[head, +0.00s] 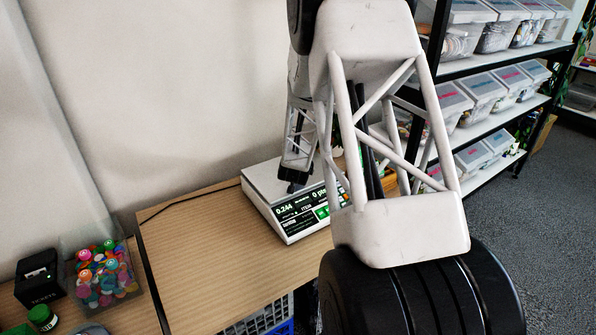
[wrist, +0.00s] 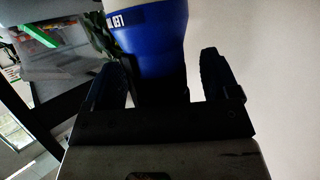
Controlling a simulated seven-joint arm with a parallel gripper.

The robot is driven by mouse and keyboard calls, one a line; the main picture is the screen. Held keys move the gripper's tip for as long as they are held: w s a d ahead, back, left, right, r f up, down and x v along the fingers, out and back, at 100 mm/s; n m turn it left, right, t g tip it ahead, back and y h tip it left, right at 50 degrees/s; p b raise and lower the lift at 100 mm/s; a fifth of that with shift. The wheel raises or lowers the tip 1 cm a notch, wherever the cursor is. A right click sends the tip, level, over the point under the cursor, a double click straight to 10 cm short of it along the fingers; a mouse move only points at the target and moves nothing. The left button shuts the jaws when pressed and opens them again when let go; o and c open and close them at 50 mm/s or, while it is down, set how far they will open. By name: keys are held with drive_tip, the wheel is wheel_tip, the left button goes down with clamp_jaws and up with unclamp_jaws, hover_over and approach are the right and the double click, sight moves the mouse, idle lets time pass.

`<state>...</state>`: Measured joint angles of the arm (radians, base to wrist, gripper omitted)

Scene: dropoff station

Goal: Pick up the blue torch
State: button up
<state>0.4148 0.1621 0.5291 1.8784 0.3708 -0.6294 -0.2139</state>
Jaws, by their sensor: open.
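A blue, rounded body with a pale upper part and a dark label with white characters, which looks like the blue torch (wrist: 155,50), fills the upper middle of the wrist view. My gripper (wrist: 163,68) is open, with one dark finger on each side of the torch. A gap shows at the right finger; contact at the left one I cannot tell. The torch's far end is cut off by the picture's top edge. In the head view my arm hides the torch and most of my gripper, above or beside the white scale (head: 262,207).
The scale stands on a wooden table (head: 200,270) whose near left part is clear. A clear box of colourful discs (head: 103,272), a black box (head: 40,274) and a green-lidded jar (head: 42,317) stand at left. Shelves with clear bins (head: 482,90) stand at right.

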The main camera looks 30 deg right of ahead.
drive_tip(key=c, duration=1.4)
drive_tip(key=shift+r, duration=0.75)
drive_tip(key=shift+s+a+r, duration=0.1)
drive_tip(key=shift+s+r, duration=0.1)
drive_tip(key=shift+r, duration=0.4)
drive_tip(key=shift+s+a+r, duration=0.1)
drive_tip(key=shift+s+r, duration=0.05)
drive_tip(key=shift+r, duration=0.4)
drive_tip(key=s+a, duration=0.2)
drive_tip(key=s, duration=0.2)
drive_tip(key=s+a+r, duration=0.1)
drive_tip(key=s+a, duration=0.1)
drive_tip(key=s, duration=0.3)
drive_tip(key=s+a, duration=0.2)
drive_tip(key=s, duration=0.2)
drive_tip(key=shift+s+a+r, duration=0.15)
drive_tip(key=shift+s+a, duration=0.1)
drive_tip(key=shift+s, duration=0.1)
